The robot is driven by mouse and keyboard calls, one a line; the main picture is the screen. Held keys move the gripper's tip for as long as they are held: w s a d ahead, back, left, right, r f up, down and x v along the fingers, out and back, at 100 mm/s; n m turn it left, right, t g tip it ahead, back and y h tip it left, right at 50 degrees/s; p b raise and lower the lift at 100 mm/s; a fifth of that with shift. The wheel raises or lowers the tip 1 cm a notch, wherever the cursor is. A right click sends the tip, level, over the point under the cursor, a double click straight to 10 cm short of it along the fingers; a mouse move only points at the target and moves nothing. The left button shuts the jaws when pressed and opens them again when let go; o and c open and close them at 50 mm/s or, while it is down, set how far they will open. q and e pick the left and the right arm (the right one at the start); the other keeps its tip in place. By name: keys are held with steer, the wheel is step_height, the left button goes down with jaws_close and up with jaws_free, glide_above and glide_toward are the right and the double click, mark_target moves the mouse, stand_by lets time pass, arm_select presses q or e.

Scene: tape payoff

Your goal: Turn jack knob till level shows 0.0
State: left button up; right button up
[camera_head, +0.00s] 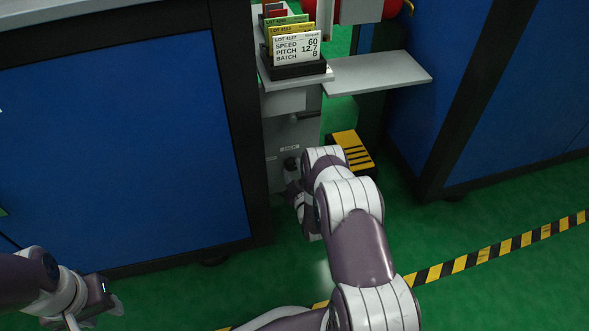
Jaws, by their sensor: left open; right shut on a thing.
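The jack knob is a small dark knob (291,163) low on the front of a grey post (283,135) between two blue cabinets. My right gripper (291,178) is at the knob and shut on it; my arm and wrist partly hide the contact. A small label sits just above the knob, too small to read. I cannot make out a level readout. My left gripper (112,305) is open and empty at the lower left, far from the knob.
A card rack (298,71) with a white card reading speed 60, pitch 12.7, batch 8 stands above the post, beside a grey shelf (380,74). A yellow-black step (352,150) is right of the post. Blue cabinets (120,150) flank it. Striped tape (500,247) crosses the green floor.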

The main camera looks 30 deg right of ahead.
steer(key=shift+n, duration=0.7)
steer(key=o, duration=1.1)
steer(key=shift+c, duration=0.2)
steer(key=p+v, duration=0.6)
steer(key=v, duration=0.6)
steer(key=shift+s+p, duration=0.35)
steer(key=shift+s, duration=0.05)
